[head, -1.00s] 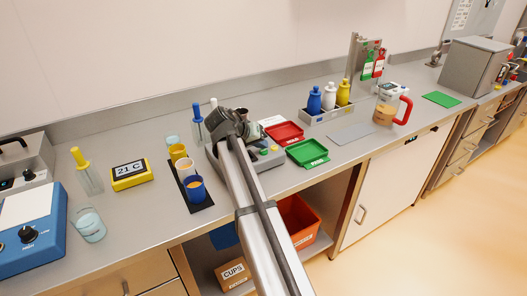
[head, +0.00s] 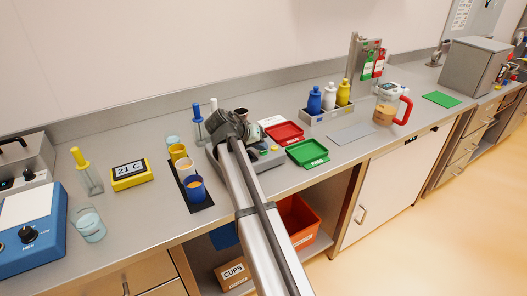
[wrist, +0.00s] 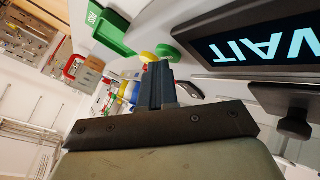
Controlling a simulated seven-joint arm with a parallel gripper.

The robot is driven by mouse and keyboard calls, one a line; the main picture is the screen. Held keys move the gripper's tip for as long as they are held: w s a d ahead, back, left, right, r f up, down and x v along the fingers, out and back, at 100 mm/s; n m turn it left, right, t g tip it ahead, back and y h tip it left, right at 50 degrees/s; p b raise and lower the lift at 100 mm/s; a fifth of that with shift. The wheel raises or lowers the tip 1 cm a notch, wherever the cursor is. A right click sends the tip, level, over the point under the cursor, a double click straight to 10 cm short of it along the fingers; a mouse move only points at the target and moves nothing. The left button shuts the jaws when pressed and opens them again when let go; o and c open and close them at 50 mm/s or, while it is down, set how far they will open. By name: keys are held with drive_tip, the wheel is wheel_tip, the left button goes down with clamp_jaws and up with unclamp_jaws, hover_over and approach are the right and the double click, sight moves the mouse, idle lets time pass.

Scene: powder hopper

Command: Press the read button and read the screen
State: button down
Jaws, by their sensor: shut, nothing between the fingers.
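A grey instrument (head: 268,161) stands on the bench, partly hidden by my arm in the head view. In the wrist view its dark screen (wrist: 262,50) shows large cyan letters upside down, reading WAIT, cut by the right edge. A green button (wrist: 172,53) and a yellow button (wrist: 148,57) show beside the screen; no label on them is readable. My gripper (wrist: 157,66) is shut and empty. Its fingertips overlap the near edges of the buttons in the wrist view; whether they touch is unclear. In the head view the fingers are hidden behind my wrist.
A red tray (head: 285,133) and a green tray (head: 307,153) lie right of the instrument. Colored cups stand on a black mat (head: 203,205) to the left, near a yellow 21 C display (head: 130,174). A bottle rack (head: 327,121) stands farther right.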

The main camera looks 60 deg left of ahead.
sight(261, 153)
idle(0.4)
drive_tip(key=shift+r, duration=0.75)
drive_tip(key=shift+r, duration=0.1)
drive_tip(key=shift+r, duration=2.45)
